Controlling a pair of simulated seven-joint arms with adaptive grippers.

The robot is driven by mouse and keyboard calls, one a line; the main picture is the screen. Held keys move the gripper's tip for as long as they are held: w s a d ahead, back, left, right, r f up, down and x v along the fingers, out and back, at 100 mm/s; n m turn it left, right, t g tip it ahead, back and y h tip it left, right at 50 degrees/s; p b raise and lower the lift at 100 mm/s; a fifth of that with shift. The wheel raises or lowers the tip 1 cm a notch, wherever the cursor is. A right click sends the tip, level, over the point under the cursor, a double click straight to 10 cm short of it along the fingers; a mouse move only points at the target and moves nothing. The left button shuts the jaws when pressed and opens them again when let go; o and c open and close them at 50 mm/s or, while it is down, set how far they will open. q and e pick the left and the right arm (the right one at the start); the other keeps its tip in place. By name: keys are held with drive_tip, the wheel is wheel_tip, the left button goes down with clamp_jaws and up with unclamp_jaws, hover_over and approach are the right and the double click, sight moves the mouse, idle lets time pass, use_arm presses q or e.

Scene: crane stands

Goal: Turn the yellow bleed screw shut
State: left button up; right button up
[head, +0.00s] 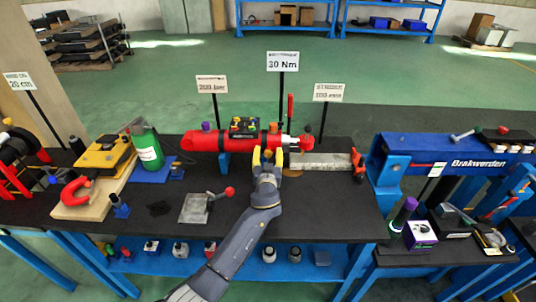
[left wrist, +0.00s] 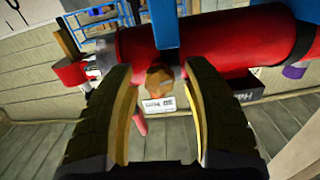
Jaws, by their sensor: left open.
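The red hydraulic cylinder (head: 205,141) lies across the back of the dark bench; it also shows in the left wrist view (left wrist: 225,45). In that view a small yellow-orange knob (left wrist: 158,80), which looks like the bleed screw, sits at the cylinder's near side. My left gripper (head: 268,156) is open in front of the cylinder. In the wrist view its two tan-lined fingers (left wrist: 160,108) stand on either side of the knob, with gaps visible. In the head view the screw cannot be made out behind the gripper. My right gripper is not in view.
A metal bar (head: 320,160) lies right of the gripper. A red-knobbed lever on a grey plate (head: 194,209) stands front left. A green bottle (head: 147,147) and a red magnet (head: 75,190) are farther left. Sign posts rise behind the cylinder. The bench's front middle is mostly clear.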

use_arm(q)
clamp_jaws()
idle(0.3)
drive_tip(key=shift+m, duration=0.3)
drive_tip(key=m, duration=0.6)
drive_tip(key=shift+d+r, duration=0.1)
idle(0.6)
unclamp_jaws()
idle(0.4)
